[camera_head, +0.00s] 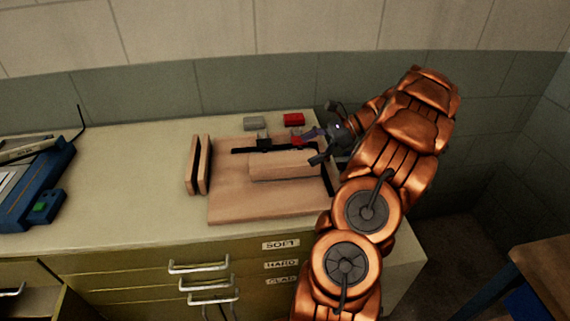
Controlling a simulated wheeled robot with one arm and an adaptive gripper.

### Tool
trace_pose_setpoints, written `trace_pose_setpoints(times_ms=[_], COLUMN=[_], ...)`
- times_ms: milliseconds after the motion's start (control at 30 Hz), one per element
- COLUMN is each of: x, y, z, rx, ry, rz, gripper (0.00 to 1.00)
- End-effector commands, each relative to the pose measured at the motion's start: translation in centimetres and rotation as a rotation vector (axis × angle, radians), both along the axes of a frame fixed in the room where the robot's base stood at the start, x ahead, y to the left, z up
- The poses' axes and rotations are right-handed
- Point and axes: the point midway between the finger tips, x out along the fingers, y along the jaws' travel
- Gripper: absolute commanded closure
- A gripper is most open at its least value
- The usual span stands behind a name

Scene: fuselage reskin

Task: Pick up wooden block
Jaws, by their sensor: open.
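A light wooden block (280,166) lies lengthwise on a wooden board (255,207) on the counter. My gripper (309,148) comes in from the right at the end of my copper arm. Its dark fingers are spread apart at the block's right end, one toward the back and one toward the front. Nothing shows held between them. I cannot tell whether a finger touches the block.
A black strip (242,150) lies behind the block. A red block (293,120) and a grey block (255,123) sit farther back. A slotted wooden stand (198,165) and blue device (42,207) are left. Counter (125,180) between them is clear.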

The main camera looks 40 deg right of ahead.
Motion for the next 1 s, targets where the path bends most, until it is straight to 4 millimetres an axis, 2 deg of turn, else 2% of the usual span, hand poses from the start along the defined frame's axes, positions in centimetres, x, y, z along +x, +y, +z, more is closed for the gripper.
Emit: trace_pose_setpoints(times_ms=[367, 633, 900, 1000], x=[1.4, 3.3, 3.6, 3.5], y=[1.9, 4.3, 4.6, 4.6], z=[-0.9, -2.4, -2.9, -2.9], rx=[0.002, 0.002, 0.0, 0.0], ry=[0.003, 0.003, 0.001, 0.001], rz=[0.003, 0.004, 0.003, 0.003], gripper=[0.0, 0.0, 0.0, 0.09])
